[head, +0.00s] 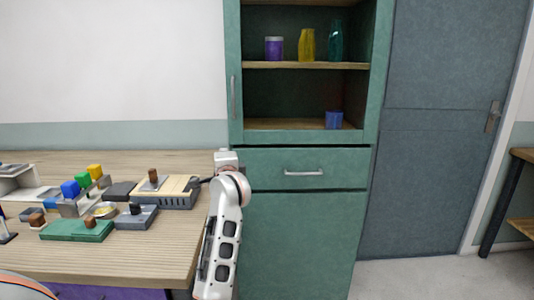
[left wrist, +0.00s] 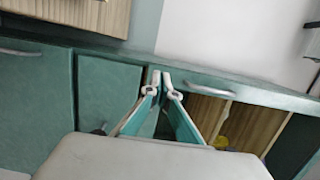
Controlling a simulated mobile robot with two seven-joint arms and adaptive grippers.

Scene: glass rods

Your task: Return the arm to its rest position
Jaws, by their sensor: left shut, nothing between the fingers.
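My left gripper (left wrist: 160,76) shows in the left wrist view with its two fingertips together and nothing between them. The green cabinet front lies behind the fingertips there, and no object touches them. In the head view, a white and grey arm of mine (head: 222,240) rises from the bottom middle, in front of the table's right end and the cabinet's left edge. Its gripper cannot be made out clearly there. My right gripper is not in view.
The wooden table (head: 130,262) at left holds colored blocks, a green block base (head: 75,230) and small devices near the arm. The green cabinet (head: 300,240) has open shelves with a purple jar (head: 274,48), yellow vase (head: 307,45), teal bottle (head: 336,42) and blue cup (head: 334,120).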

